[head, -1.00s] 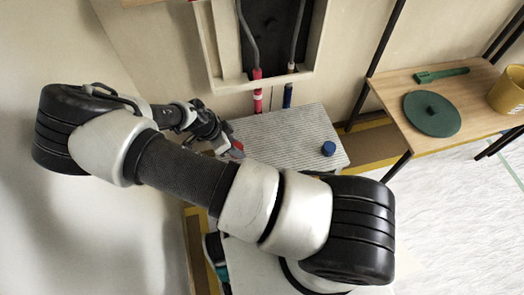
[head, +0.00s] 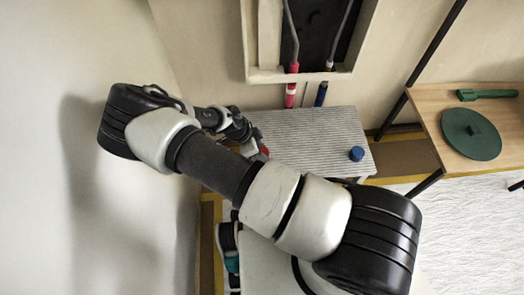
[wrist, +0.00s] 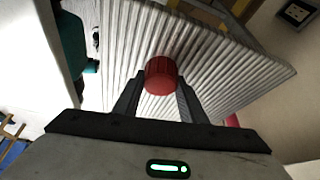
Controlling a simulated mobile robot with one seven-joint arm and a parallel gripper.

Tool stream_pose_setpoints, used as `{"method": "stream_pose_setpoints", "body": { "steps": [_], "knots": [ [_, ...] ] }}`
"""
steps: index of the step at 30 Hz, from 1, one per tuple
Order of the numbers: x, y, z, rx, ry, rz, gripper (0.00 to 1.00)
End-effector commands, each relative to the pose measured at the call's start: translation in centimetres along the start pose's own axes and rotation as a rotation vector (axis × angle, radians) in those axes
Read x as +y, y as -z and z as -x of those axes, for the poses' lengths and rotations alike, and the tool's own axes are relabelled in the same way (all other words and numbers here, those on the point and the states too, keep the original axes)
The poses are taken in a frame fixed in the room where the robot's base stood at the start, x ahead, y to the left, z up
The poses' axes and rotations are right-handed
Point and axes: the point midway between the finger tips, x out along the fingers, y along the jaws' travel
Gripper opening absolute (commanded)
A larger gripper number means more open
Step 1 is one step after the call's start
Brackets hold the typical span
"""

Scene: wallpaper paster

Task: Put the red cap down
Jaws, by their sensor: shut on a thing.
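The red cap (wrist: 161,76) is between the two fingers of my gripper (wrist: 158,88) in the wrist view, and the gripper is shut on it. Behind the cap is a ribbed grey-white surface (wrist: 215,50); I cannot tell whether the cap touches it. In the head view the cap (head: 264,151) shows only as a small red patch beside my gripper (head: 257,150), at the left edge of the ribbed surface (head: 310,140). My arm hides part of that area.
A blue cap (head: 356,154) stands on the right of the ribbed surface. A red-ended hose (head: 291,85) and a blue-ended hose (head: 321,94) hang behind it. At right, a wooden shelf (head: 428,100) holds a green round lid (head: 471,134). The middle of the ribbed surface is clear.

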Motion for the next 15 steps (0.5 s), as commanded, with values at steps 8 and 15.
{"method": "stream_pose_setpoints", "body": {
  "steps": [8,15],
  "knots": [
    [0.02,-0.01,-0.05,0.000,0.000,0.000,0.56],
    [0.00,0.18,0.60,0.000,0.000,0.001,0.56]
  ]
}}
